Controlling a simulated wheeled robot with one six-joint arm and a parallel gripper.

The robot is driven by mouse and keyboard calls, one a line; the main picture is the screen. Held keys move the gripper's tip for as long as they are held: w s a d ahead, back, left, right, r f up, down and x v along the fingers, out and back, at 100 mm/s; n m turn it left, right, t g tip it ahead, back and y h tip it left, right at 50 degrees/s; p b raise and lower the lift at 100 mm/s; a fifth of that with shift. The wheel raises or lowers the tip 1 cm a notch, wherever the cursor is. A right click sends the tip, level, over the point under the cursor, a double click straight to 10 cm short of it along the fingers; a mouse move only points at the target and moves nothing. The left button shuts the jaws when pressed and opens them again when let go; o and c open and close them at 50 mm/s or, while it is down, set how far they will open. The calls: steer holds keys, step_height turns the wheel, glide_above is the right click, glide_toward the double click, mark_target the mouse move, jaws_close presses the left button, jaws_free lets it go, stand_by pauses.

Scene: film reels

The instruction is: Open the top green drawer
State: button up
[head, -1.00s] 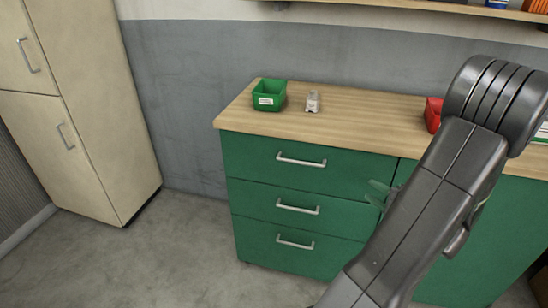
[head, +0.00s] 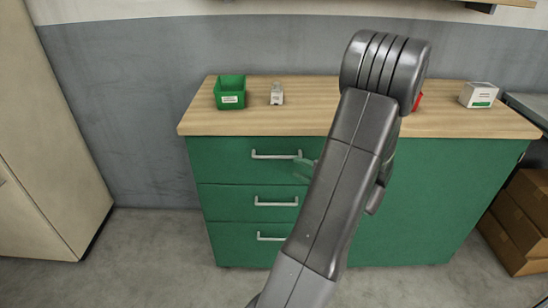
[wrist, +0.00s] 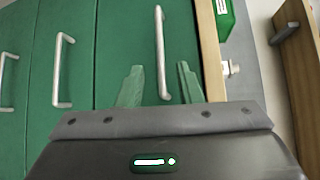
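The top green drawer (head: 235,165) is shut, its front flush with the cabinet. Its silver bar handle (head: 276,155) runs level across the front. My gripper (head: 306,168) is at the handle's right end in the head view, partly hidden by my arm. In the wrist view, which is turned sideways, my gripper (wrist: 160,75) is open with its two greenish fingers apart. The top drawer's handle (wrist: 160,40) shows between them, with nothing gripped. I cannot tell how far the fingertips are from the drawer front.
Below are the middle drawer handle (head: 276,202) and bottom drawer handle (head: 270,237), both drawers shut. On the wooden top (head: 310,119) stand a green bin (head: 230,92), a small grey item (head: 277,94) and a white box (head: 478,95). Brown boxes (head: 525,215) stand at right.

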mark_target(275, 157)
steer(key=x, duration=1.1)
jaws_close()
